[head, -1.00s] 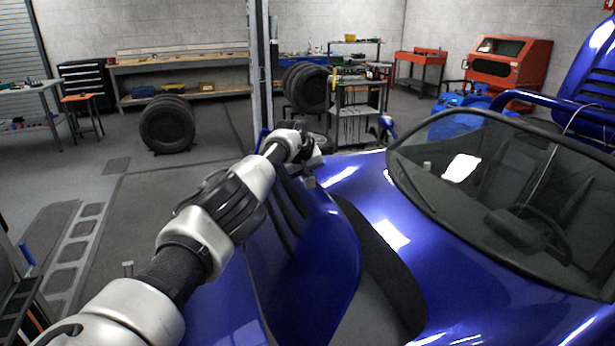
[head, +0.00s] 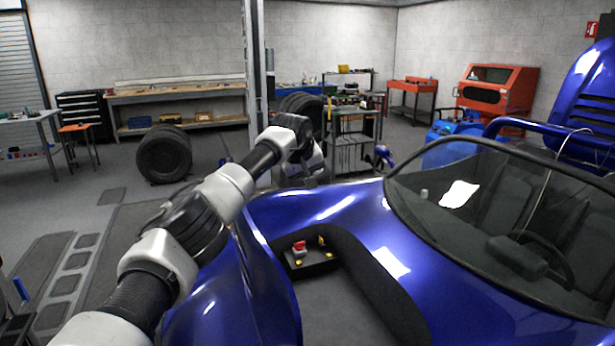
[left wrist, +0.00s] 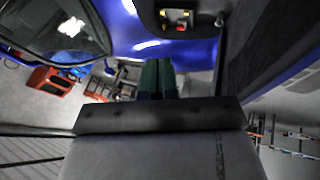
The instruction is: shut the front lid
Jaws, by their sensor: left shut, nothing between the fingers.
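The blue front lid (head: 240,290) stands raised and tilted at the left of the open front compartment (head: 340,300) of the blue car. My left gripper (head: 305,172) is beyond the compartment's far end, past the lid's far edge; its fingertips are hard to make out in the head view. In the left wrist view, its greenish fingers (left wrist: 157,78) are together and empty. A dark panel with a blue edge (left wrist: 265,75), probably the lid, is right of them. I cannot tell whether they touch it. My right gripper is not in view.
A black box with a red switch (head: 308,258) sits in the compartment; it also shows in the left wrist view (left wrist: 178,18). The windshield (head: 490,205) is at the right. A tool cart (head: 352,140) stands behind the car. The floor at left is mostly clear.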

